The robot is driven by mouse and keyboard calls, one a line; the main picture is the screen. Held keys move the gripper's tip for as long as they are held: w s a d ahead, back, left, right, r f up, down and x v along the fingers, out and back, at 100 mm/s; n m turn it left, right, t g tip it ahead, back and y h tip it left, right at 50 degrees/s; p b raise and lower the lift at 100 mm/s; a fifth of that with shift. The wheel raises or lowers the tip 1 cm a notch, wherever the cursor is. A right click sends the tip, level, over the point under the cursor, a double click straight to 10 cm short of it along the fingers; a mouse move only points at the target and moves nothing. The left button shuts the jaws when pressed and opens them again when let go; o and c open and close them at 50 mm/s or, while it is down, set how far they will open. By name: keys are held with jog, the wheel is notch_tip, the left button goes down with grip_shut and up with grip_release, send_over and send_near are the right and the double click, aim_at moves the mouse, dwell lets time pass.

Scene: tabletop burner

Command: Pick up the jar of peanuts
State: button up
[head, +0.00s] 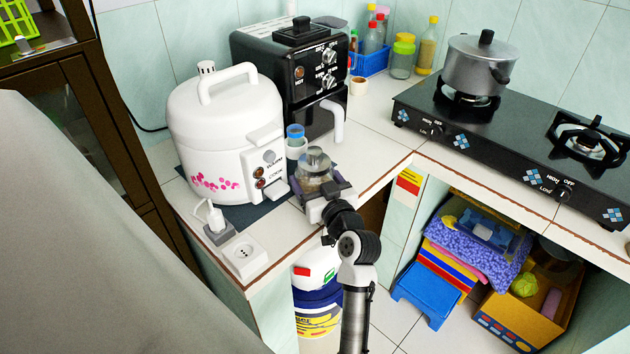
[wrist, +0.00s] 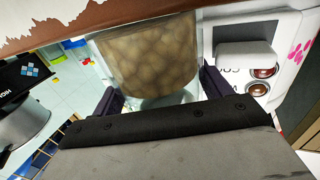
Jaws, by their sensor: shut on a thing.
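The jar of peanuts (head: 314,168) is a clear jar with a metallic lid. It stands upright at the front of the counter, right of the white rice cooker (head: 225,135). My gripper (head: 324,191) is at the jar with one finger on each side, shut on it. In the wrist view the jar (wrist: 150,55) shows pale round nuts through its clear wall, between my two dark fingers (wrist: 158,92). Whether the jar's base touches the counter is hidden by my gripper.
A blue-lidded jar (head: 296,140) stands just behind, and a black coffee maker (head: 300,75) is at the back. A white socket (head: 244,255) sits at the counter's front left. A pot (head: 478,68) stands on the black stove (head: 505,125). The counter before the coffee maker's right is clear.

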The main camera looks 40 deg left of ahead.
notch_tip(320, 180, up, 28)
dwell(0.6)
dwell(1.0)
